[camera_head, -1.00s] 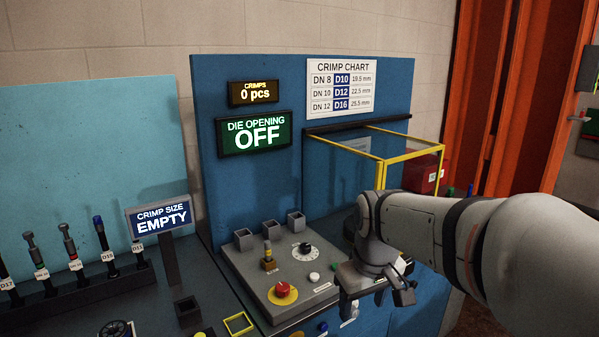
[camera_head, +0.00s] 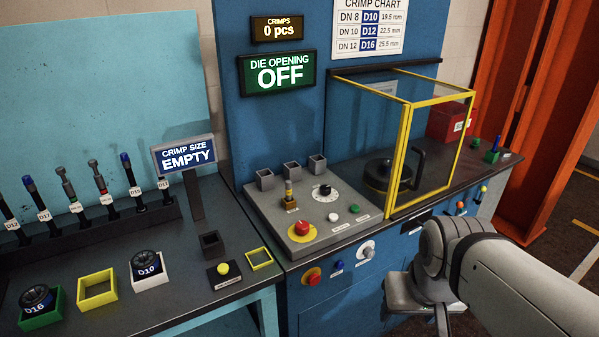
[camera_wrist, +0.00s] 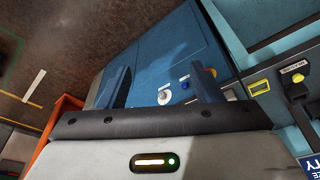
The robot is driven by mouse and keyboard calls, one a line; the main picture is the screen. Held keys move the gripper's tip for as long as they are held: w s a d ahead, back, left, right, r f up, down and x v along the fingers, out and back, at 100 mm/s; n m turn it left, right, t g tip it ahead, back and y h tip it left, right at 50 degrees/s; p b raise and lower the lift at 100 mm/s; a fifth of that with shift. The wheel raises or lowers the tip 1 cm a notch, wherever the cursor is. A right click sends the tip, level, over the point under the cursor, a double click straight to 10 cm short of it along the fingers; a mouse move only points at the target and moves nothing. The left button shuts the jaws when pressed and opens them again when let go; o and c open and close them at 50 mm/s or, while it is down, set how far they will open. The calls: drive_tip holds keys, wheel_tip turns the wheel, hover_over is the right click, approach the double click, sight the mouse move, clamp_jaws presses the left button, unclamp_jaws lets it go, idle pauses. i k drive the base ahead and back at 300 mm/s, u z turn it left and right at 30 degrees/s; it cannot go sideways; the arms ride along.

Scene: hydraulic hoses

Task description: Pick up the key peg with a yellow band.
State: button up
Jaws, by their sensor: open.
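On the sloped control panel (camera_head: 330,225), a small upright peg (camera_head: 289,190) with yellowish and grey parts stands in a brass-coloured block. It is too small to tell for sure whether it is the key peg with a yellow band. My gripper (camera_wrist: 162,88) is open and empty, with its two dark fingers wide apart in the wrist view. The wrist view looks past them at the blue cabinet front with a white knob (camera_wrist: 164,96) and a blue button (camera_wrist: 185,84). In the head view my arm is at the lower right, apart from the panel, and the fingertips are hidden.
The left bench holds a peg rack (camera_head: 125,228), an empty yellow tray (camera_head: 98,289) and the size display (camera_head: 184,155).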

sight(288, 190)
drive_tip(key=u, duration=0.3)
drive_tip(key=i, duration=1.05)
drive_tip(key=u, duration=0.05)
